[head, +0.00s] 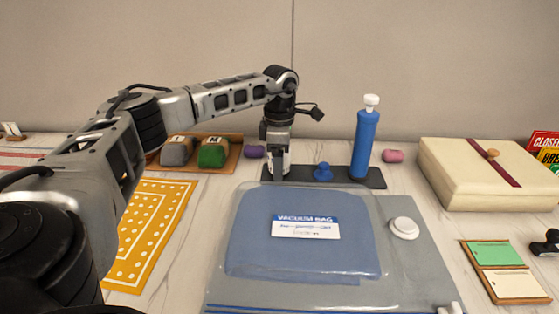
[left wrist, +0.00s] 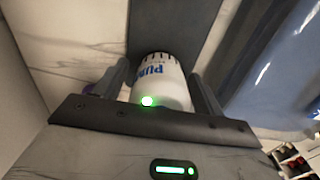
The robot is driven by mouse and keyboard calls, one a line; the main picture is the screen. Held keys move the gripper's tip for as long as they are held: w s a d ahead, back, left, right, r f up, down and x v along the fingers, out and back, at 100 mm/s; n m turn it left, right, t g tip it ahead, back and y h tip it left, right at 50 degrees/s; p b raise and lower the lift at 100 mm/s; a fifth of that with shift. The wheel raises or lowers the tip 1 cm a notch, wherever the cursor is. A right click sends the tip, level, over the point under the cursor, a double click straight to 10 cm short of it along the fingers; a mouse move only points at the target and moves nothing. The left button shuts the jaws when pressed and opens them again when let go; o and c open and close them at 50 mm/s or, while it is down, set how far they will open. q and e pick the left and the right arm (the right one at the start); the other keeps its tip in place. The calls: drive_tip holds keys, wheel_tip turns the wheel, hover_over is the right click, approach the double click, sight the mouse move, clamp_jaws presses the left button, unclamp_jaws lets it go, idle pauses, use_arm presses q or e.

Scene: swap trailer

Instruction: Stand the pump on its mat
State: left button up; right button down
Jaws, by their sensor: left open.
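A white cylinder with blue lettering starting "PU", seemingly the pump (left wrist: 163,85), is between the two fingers of my left gripper (left wrist: 160,78) in the left wrist view. A narrow light strip of it (head: 286,164) shows under the gripper in the head view. The long dark grey mat (head: 340,180) lies behind the vacuum bag; the cylinder appears upright at its left end. My left gripper (head: 276,160) points down there with open jaws around the cylinder. Whether its base rests fully on the mat is hidden. My right gripper is not in view.
A tall blue cylinder with a white knob (head: 365,142) and a small blue knob (head: 322,172) stand on the mat. The clear vacuum bag (head: 300,255) lies in front. A cream case (head: 480,173) is right; grey and green rolls (head: 213,152) are left.

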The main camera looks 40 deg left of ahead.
use_arm(q)
wheel_tip(320, 180, up, 12)
drive_tip(key=shift+r+p, duration=0.15)
drive_tip(key=shift+p, duration=0.2)
idle(0.5)
